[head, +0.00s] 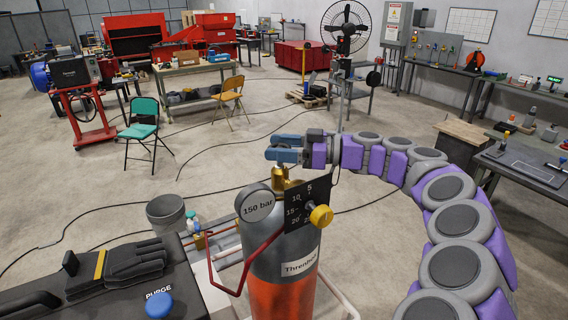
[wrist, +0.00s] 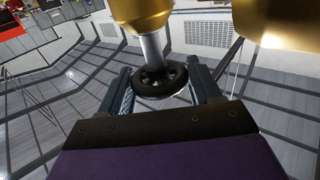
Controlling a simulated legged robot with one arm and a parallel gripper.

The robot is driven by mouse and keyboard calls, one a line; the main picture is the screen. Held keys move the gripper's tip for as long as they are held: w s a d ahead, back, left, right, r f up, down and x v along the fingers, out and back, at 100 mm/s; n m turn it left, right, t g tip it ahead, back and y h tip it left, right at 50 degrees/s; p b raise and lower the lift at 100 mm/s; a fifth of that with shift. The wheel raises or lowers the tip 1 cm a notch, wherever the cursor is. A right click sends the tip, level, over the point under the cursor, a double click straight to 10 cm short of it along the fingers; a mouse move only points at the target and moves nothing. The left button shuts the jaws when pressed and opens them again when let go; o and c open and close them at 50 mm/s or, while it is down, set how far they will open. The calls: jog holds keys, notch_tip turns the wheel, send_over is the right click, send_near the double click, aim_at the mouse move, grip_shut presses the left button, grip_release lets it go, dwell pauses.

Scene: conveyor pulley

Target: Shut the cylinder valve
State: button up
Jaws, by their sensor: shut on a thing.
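The gas cylinder (head: 272,266) stands upright in the head view, grey above and orange below, with a "150 bar" gauge (head: 254,206) near its top. Its brass valve (head: 279,178) rises from the top and also shows close up in the wrist view (wrist: 141,10). A dark spoked handwheel (wrist: 160,82) sits on the valve's metal stem (wrist: 151,48). My gripper (head: 280,153) is at the valve's top, its blue-grey fingers on either side of the handwheel and shut on it. The fingers hide the handwheel in the head view.
A black numbered plate (head: 296,212) with a yellow knob (head: 321,216) stands close beside the valve. A red bar (head: 212,262) curves along the cylinder's left. A dark bench with black gloves (head: 130,265) and a blue PURGE knob (head: 159,305) is at front left. Open floor lies beyond.

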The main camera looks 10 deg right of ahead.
jog(key=shift+a+f+m+t+h+b, duration=0.1)
jog(key=shift+m+t+h+b, duration=0.5)
jog(key=shift+m+t+b, duration=0.95)
jog(key=shift+n+h+b, duration=0.3)
jog(key=shift+n+b, duration=0.05)
jog(key=shift+b, duration=0.5)
jog(key=o, duration=1)
jog(key=shift+w+a, duration=0.1)
jog(key=shift+w, duration=0.15)
jog(key=shift+c, duration=0.2)
jog(key=shift+s, duration=0.1)
jog(key=shift+d+p, duration=0.2)
jog(key=shift+p, duration=0.15)
jog(key=shift+r+n+g+y+p, duration=0.2)
jog(key=shift+n+g+y+p, duration=0.2)
jog(key=shift+p, duration=0.5)
